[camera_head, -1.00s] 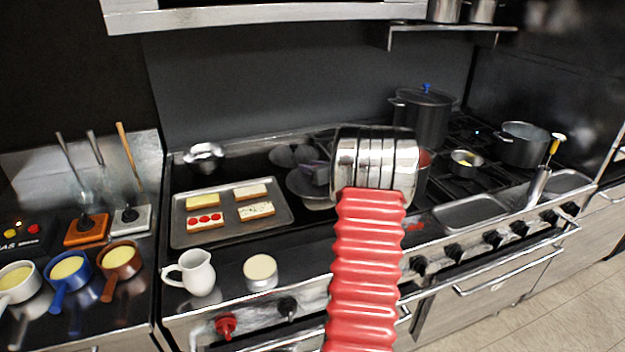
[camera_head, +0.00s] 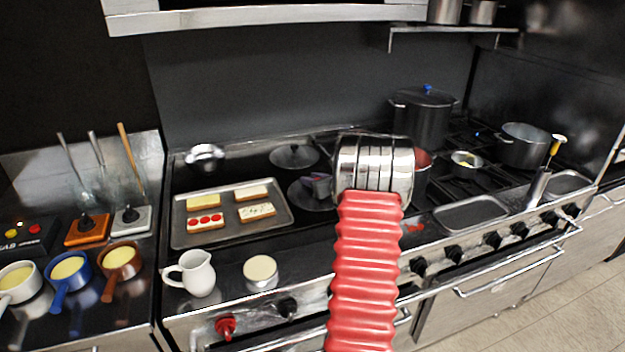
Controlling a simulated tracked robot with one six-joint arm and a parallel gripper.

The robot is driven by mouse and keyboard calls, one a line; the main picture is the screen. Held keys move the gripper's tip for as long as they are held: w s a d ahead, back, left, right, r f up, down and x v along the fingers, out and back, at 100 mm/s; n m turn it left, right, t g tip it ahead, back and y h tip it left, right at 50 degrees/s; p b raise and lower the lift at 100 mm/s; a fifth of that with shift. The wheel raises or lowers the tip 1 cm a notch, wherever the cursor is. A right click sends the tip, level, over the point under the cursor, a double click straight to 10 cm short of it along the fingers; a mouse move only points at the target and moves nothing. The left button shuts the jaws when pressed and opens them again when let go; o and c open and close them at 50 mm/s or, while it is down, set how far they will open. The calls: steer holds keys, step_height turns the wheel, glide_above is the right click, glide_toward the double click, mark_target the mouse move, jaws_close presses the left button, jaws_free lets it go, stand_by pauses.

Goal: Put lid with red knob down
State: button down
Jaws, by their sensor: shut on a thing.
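My gripper (camera_head: 319,185) shows as a small grey-purple shape left of the silver cuff of my arm, over the dark back part of the range. It is shut on a dark round lid (camera_head: 301,196), which lies low and about level at the cooktop. The gripper covers the lid's knob, so its red colour does not show, and my cuff hides the right side. I cannot tell whether the lid touches the surface. A second dark lid (camera_head: 294,157) with a small dark knob lies just behind it.
A tray with slices of bread (camera_head: 178,225) lies to the left. A white jug (camera_head: 195,273) and a cream-topped round pot (camera_head: 260,272) stand in front. A tall lidded pot with a blue knob (camera_head: 424,117) and an open pot (camera_head: 522,147) stand at right.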

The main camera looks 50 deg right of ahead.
steer(key=c, duration=1.4)
jaws_free()
steer(key=shift+c, duration=0.2)
steer(key=v, duration=1.2)
